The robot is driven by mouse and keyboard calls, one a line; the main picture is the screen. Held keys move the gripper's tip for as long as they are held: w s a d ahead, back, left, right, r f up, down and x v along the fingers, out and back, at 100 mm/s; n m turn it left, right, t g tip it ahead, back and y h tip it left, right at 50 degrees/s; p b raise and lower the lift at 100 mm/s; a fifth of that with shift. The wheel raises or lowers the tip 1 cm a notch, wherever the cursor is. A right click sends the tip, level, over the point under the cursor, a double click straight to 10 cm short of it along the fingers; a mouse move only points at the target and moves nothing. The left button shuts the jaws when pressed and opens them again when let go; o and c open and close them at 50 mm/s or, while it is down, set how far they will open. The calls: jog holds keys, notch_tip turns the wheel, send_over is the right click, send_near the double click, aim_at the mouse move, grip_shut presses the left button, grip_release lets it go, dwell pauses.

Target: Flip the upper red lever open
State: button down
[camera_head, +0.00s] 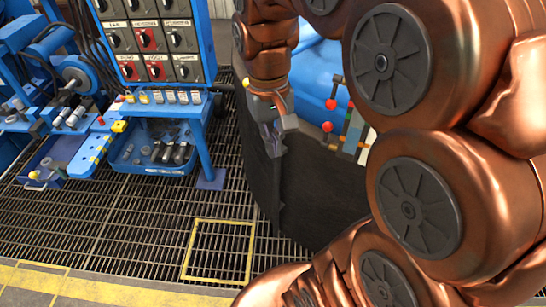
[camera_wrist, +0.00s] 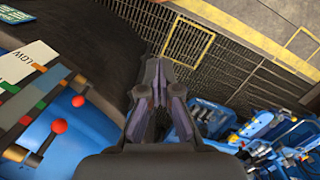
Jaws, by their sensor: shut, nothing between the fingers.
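Two red ball-ended levers stick out of a blue housing. The upper red lever (camera_head: 331,104) shows just right of my gripper in the head view, with the lower red lever (camera_head: 327,126) beneath it. In the wrist view, which is turned around, both show at the left: I take the upper lever as this ball (camera_wrist: 58,126) and the lower as this one (camera_wrist: 78,101). My gripper (camera_head: 271,140) points down, shut and empty, left of the levers and apart from them. Its fingers (camera_wrist: 155,90) fill the middle of the wrist view.
A coloured strip with a white "LOW" card (camera_wrist: 25,65) stands beside the levers. A dark curved wall (camera_head: 320,195) lies below my gripper. A blue control cart (camera_head: 160,125) with knobs stands left. The grating around the yellow floor square (camera_head: 218,252) is clear.

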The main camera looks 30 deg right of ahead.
jog(key=shift+s+a+f+n, duration=0.15)
jog(key=shift+s+a+f, duration=0.25)
jog(key=shift+s, duration=0.2)
jog(key=shift+s+a+f+n, duration=0.15)
jog(key=shift+s+a+f, duration=0.15)
jog(key=shift+s+a, duration=0.25)
jog(key=shift+s+d, duration=0.1)
jog(key=s+a+f+n, duration=0.2)
jog(key=s+a+f, duration=0.2)
jog(key=s, duration=0.6)
jog(key=shift+s+f, duration=0.15)
jog(key=shift+f, duration=1.1)
jog(key=shift+a, duration=0.1)
